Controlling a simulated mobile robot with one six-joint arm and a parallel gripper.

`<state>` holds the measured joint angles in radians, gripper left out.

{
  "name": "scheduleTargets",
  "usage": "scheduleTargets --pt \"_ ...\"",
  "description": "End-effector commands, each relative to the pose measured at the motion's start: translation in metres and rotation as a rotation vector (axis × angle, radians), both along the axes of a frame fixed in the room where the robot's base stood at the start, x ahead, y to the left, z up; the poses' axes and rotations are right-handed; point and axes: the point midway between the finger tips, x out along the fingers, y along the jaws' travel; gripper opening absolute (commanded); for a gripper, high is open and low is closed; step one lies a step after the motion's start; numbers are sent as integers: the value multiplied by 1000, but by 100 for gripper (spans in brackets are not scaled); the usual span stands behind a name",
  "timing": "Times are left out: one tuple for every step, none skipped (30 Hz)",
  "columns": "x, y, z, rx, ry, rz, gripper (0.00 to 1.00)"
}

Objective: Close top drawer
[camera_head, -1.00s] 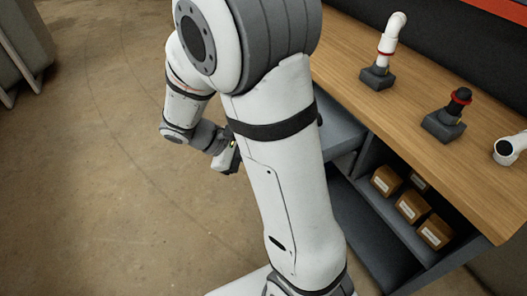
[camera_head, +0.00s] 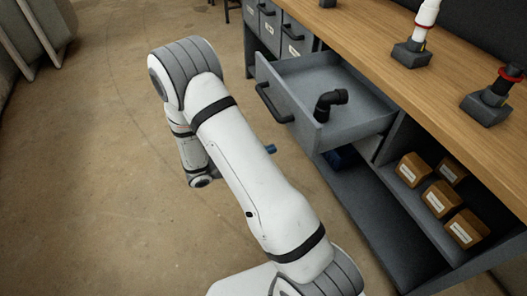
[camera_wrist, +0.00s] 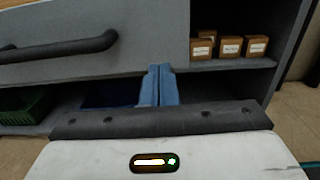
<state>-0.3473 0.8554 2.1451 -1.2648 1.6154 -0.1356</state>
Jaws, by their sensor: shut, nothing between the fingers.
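The top drawer (camera_head: 300,85) is pulled out from under the wooden workbench. A black elbow pipe fitting (camera_head: 328,102) lies in it. Its dark bar handle (camera_head: 272,104) is on the front face. In the wrist view the drawer front (camera_wrist: 130,30) fills the upper left, with the handle (camera_wrist: 60,47) at the left. My gripper (camera_wrist: 158,72) is shut and empty, its blue fingers together just below the drawer front's lower edge. I cannot tell whether they touch it. In the head view one blue fingertip (camera_head: 271,149) shows past my arm, left of and below the drawer.
Small labelled cardboard boxes (camera_head: 440,198) sit on a shelf right of the drawer. Closed grey drawers (camera_head: 270,25) stand further back. A green crate (camera_wrist: 28,108) shows low at the left. Pipe fittings (camera_head: 412,52) stand on the benchtop.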

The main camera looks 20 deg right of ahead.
Motion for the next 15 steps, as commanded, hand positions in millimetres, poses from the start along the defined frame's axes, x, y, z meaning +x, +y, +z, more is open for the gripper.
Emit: scheduleTargets --pt "-1 -13 0 0 1 -7 0" --pt "-1 -20 0 0 1 -7 0" --pt "0 -29 0 1 0 -7 0" --pt "0 -35 0 1 0 -8 0" --pt "0 -41 0 2 0 -7 0" --pt "0 -50 0 2 0 -8 0" --pt "1 -55 0 1 0 -6 0" --pt "0 -61 0 1 1 -7 0" --pt "1 -68 0 1 0 -6 0" --pt "1 -73 0 1 0 -7 0" --pt "1 -77 0 1 0 -6 0" --pt "2 -82 0 1 -1 -5 0" --pt "2 -85 0 1 -1 -6 0" --pt "2 -88 0 1 -1 -5 0" --pt "2 -91 0 1 -1 -4 0"
